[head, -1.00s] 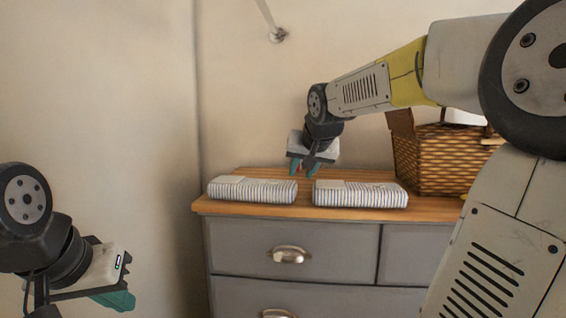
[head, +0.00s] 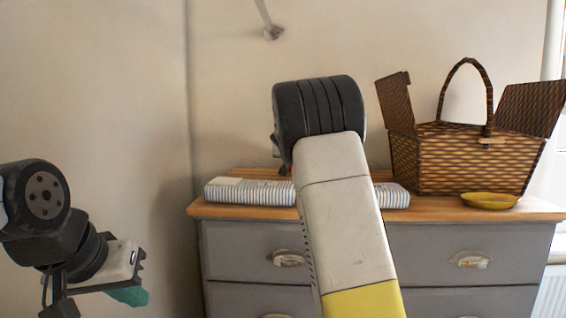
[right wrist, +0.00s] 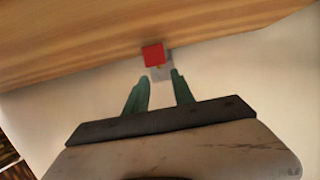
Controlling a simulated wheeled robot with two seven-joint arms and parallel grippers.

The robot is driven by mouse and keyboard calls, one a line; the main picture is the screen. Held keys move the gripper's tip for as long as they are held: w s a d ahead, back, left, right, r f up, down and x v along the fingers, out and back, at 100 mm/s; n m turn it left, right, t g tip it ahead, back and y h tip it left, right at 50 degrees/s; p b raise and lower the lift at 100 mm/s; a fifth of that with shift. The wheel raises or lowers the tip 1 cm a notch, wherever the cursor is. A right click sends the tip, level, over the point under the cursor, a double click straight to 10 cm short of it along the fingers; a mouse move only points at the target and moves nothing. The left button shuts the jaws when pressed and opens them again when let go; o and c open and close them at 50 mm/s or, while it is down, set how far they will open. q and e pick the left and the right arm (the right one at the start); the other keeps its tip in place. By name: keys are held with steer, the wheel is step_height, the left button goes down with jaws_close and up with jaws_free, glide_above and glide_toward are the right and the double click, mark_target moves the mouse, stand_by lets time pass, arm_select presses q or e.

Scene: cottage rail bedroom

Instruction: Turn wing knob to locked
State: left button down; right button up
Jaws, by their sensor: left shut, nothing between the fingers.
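A small red block on a grey plate (right wrist: 153,55), which may be the wing knob, shows in the right wrist view at the edge of a wooden surface. Its turned position cannot be told. My right gripper (right wrist: 159,80) is open, with its green fingertips apart just short of the red block and nothing between them. In the head view the right gripper is hidden behind its own arm, over the dresser. My left gripper (head: 132,296) is shut and empty at the lower left, away from the dresser.
The grey dresser has a wooden top (head: 440,208). Striped folded cloths (head: 250,191) lie on it, partly covered by my right arm. An open wicker basket (head: 465,160) and a yellow dish (head: 488,201) stand at the right. A wall rises behind.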

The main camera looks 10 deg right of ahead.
steer(key=x, duration=0.7)
steer(key=shift+w+f, duration=0.15)
jaws_close()
